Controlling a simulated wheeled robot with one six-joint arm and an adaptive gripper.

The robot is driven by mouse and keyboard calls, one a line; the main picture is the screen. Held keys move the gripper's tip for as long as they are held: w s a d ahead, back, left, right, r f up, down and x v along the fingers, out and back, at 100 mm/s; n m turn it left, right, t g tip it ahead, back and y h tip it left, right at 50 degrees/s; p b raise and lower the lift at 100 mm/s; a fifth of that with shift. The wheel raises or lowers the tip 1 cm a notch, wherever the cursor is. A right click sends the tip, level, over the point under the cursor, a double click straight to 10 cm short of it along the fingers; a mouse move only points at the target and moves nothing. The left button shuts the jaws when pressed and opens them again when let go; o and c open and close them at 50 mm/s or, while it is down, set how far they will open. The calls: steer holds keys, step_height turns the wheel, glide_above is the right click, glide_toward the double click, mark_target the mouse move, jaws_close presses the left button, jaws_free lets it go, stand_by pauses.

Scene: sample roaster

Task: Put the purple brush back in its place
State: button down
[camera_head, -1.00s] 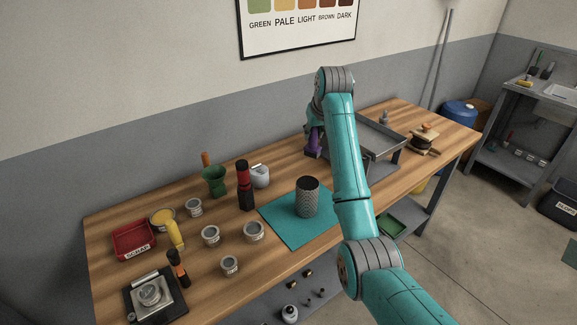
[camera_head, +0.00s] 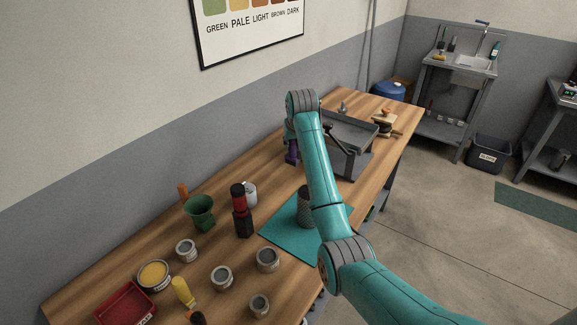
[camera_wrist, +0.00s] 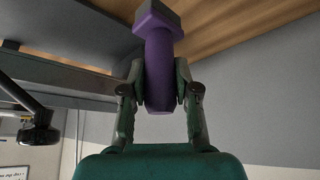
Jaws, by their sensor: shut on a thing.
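The purple brush (camera_wrist: 160,62) is held between the two fingers of my gripper (camera_wrist: 160,85) in the wrist view. Its purple handle lies between the fingers and its dark block end points to the top of the picture. In the head view the brush (camera_head: 292,152) shows as a small purple piece under my wrist, over the back part of the wooden bench, left of the grey metal tray stand (camera_head: 352,165). My arm hides much of my gripper there. I cannot tell whether the brush touches the bench.
A perforated cylinder (camera_head: 304,207) stands on a teal mat (camera_head: 284,240), partly behind my arm. A red and black grinder (camera_head: 241,212), green cup (camera_head: 200,211) and several tins stand left. A sink stand (camera_head: 470,75) is at the far right, with a bin (camera_head: 487,155) before it.

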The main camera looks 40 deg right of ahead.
mark_target(293, 158)
steer(key=shift+f, duration=3.6)
steer(key=shift+f, duration=0.1)
steer(key=c, duration=0.9)
jaws_free()
steer(key=shift+o, duration=0.2)
steer(key=v, duration=1.2)
